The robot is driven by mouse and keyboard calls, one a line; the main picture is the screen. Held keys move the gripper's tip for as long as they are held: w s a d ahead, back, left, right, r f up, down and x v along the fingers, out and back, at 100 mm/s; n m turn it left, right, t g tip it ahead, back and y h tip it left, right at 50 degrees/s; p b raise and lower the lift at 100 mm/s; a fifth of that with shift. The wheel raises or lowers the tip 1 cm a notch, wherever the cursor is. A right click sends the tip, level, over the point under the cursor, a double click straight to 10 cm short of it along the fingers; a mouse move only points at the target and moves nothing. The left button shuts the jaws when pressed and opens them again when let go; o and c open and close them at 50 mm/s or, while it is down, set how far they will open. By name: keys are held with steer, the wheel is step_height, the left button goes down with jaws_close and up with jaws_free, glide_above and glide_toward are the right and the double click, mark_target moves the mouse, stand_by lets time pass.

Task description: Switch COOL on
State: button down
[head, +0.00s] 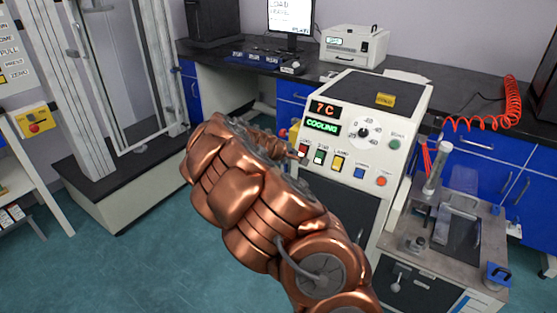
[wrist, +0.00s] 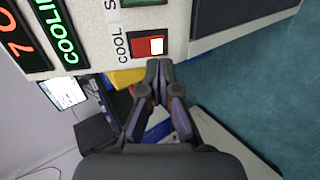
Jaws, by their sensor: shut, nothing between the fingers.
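The COOL switch (wrist: 148,45) is a red rocker in a dark frame, labelled COOL, with a bright lit patch at one end. In the head view the red COOL switch (head: 302,149) is at the left end of the panel's switch row. The red display (head: 324,109) reads 7 C, and the green display (head: 322,127) below it reads COOLING. My gripper (wrist: 159,66) is shut and empty, its fingertips just beside the COOL switch's edge. I cannot tell whether they touch it. In the head view my arm hides most of the gripper.
A green switch (head: 320,156), a yellow switch (head: 338,162), a blue switch (head: 360,172) and an orange button (head: 381,181) continue the row. A dial (head: 364,133) and a green button (head: 395,144) sit above. Open floor (head: 120,265) lies at the lower left.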

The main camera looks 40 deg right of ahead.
steer(key=s+a+r, duration=0.2)
steer(key=a+r, duration=0.1)
steer(key=a, duration=0.6)
steer(key=shift+s, duration=0.35)
steer(key=shift+r, duration=0.1)
steer(key=s+a+r+m+g+y, duration=0.1)
steer(key=s+a+r+m, duration=0.1)
steer(key=s+a, duration=0.35)
steer(key=s+a+r+m+g+y, duration=0.1)
steer(key=s+a+m+g+y, duration=0.1)
steer(key=s, duration=0.6)
steer(key=s+a+f+n+g+y, duration=0.15)
steer(key=s+a+y, duration=0.25)
steer(key=s+a, duration=0.75)
steer(key=s+a+f+m+g+y, duration=0.15)
steer(key=s+a+y, duration=0.25)
steer(key=s+a, duration=0.8)
step_height(320, 180, up, 19)
steer(key=w+t+p, duration=0.1)
steer(key=w+p, duration=0.1)
steer(key=p, duration=1.5)
steer(key=shift+a+n, duration=0.4)
steer(key=shift+d, duration=0.15)
